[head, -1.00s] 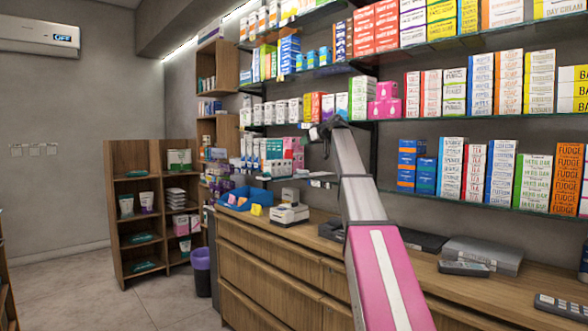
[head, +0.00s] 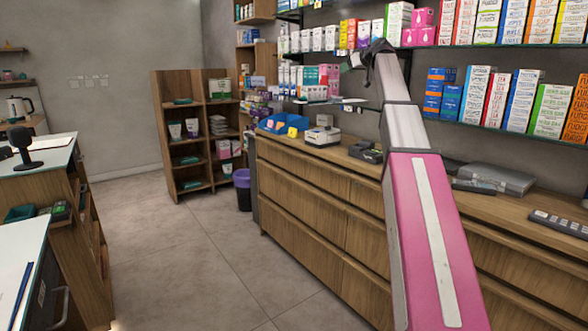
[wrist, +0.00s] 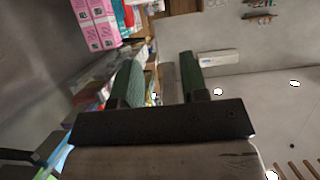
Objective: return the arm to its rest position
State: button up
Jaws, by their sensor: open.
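My arm, with a pink and white panel, reaches up and forward on the right side of the head view. My gripper (wrist: 162,85) shows in the wrist view with two green finger pads apart and nothing between them. In the head view the end of my arm (head: 371,55) is small and dark, in front of the stocked wall shelves, above the wooden counter (head: 318,190). The wrist view is rotated, with shelf goods at its left and the ceiling at its right.
Pink boxes (wrist: 95,20) stand close to my gripper's left in the wrist view. A label printer (head: 322,136) and a blue bin (head: 283,124) sit on the counter. A second counter (head: 45,157) with a microphone (head: 22,150) stands at left. The floor between is clear.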

jog(key=s+a+f+m+g+h, duration=0.15)
jog(key=s+f, duration=0.35)
jog(key=f, duration=1)
jog(key=s+a+f+m+g+h, duration=0.15)
jog(key=s+f, duration=0.35)
jog(key=f, duration=1.1)
jog(key=s+a+f+m+g+h, duration=0.15)
jog(key=s+f, duration=0.45)
jog(key=f, duration=0.9)
jog(key=s+f+m+g+h, duration=0.2)
jog(key=s+f+g, duration=0.4)
jog(key=s+f, duration=2)
jog(key=s+h, duration=0.1)
jog(key=s, duration=0.3)
jog(key=shift+d+f+m, duration=0.15)
jog(key=shift+d+m, duration=0.2)
jog(key=shift+g+h, duration=0.25)
